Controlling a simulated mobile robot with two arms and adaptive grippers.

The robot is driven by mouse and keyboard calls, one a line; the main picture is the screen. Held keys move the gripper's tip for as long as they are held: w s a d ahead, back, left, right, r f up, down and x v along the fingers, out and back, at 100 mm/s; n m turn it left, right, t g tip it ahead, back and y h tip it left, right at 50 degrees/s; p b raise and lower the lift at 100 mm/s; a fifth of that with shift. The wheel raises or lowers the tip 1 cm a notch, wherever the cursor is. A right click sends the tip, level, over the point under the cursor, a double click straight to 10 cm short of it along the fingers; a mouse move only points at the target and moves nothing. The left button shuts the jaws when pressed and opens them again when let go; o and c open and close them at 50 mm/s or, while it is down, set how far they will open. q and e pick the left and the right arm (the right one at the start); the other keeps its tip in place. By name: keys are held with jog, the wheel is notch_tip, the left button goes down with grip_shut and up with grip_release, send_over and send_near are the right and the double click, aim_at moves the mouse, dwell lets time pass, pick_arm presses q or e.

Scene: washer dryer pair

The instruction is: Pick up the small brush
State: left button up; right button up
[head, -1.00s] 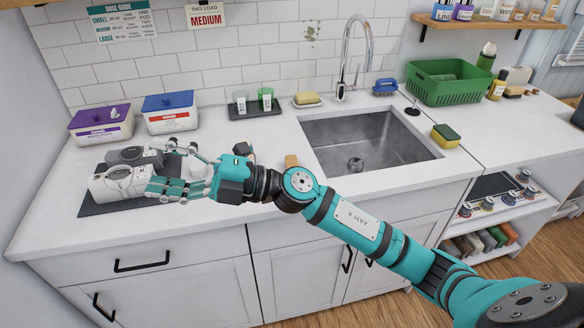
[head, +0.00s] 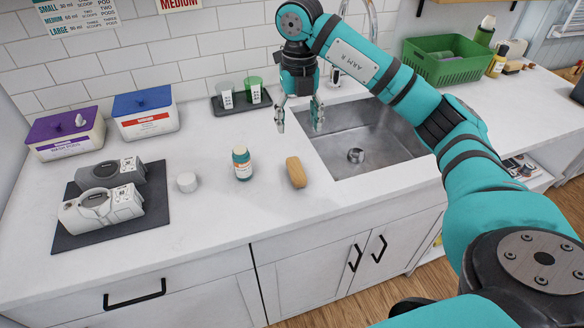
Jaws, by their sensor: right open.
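The small brush (head: 296,172) looks like an oval tan wooden block. It lies on the white counter left of the sink, its long side running front to back. Bristles cannot be made out. My right gripper (head: 298,119) hangs fingers down above and behind the brush, near the sink's left edge. Its fingers are apart with nothing between them, and it does not touch the brush. My left gripper is not in view.
Two grey-white devices sit on a dark mat (head: 110,235). The sink (head: 365,130) is to the right. A tray (head: 240,104) with cups stands behind. The counter before the brush is clear.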

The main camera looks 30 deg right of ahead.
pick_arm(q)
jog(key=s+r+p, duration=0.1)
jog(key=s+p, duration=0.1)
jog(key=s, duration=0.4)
pick_arm(e)
send_over(296, 169)
jog(key=f, duration=0.6)
jog(key=shift+d, duration=0.25)
notch_tip(296, 169, down, 3)
jog(key=shift+w+r, duration=0.1)
jog(key=shift+w, duration=0.05)
jog(key=shift+f, duration=0.55)
jog(key=shift+a+f+p, duration=0.1)
jog(key=shift+f+p, duration=0.15)
jog(key=shift+p, duration=0.1)
notch_tip(296, 169, down, 4)
jog(key=shift+a+r+p, duration=0.15)
jog(key=shift+p, duration=0.65)
jog(key=shift+f, duration=0.55)
grip_shut()
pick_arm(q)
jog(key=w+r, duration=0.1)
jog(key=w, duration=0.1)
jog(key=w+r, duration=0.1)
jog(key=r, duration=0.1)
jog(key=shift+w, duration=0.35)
pick_arm(e)
jog(key=shift+r, duration=0.1)
